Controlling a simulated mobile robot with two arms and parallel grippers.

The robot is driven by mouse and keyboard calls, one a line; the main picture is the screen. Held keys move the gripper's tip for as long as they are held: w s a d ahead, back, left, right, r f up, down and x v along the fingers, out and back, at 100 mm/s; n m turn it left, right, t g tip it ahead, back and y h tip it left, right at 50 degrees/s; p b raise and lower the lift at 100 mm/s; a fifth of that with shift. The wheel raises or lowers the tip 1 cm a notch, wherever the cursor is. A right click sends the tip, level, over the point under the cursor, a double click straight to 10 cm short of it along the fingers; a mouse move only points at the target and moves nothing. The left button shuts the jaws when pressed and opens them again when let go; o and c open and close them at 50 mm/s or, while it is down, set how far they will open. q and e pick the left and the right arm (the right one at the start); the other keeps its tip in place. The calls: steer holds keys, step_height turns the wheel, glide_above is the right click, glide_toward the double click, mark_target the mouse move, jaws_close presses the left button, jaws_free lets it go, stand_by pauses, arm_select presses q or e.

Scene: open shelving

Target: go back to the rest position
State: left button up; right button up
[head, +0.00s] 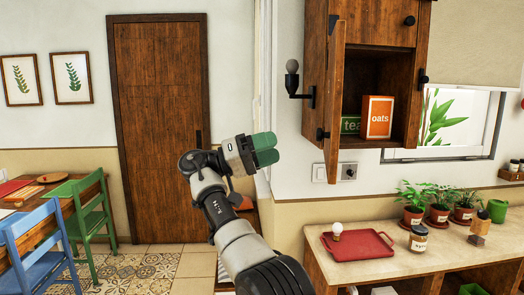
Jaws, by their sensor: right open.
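My right gripper (265,149) is raised in the middle of the head view, with its green fingertips pointing right. It is open and nothing shows between the fingers. It is in front of the wall edge, left of the wooden wall cabinet (376,22) and apart from it. My left gripper is not in view.
The cabinet's door stands open; an orange oats box (378,117) and a green tea box (350,125) are inside. Below, the counter (440,252) holds a red tray (357,246), a jar (418,238) and potted plants (413,203). A green chair (92,222) stands left.

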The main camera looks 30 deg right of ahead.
steer(key=shift+d, duration=0.3)
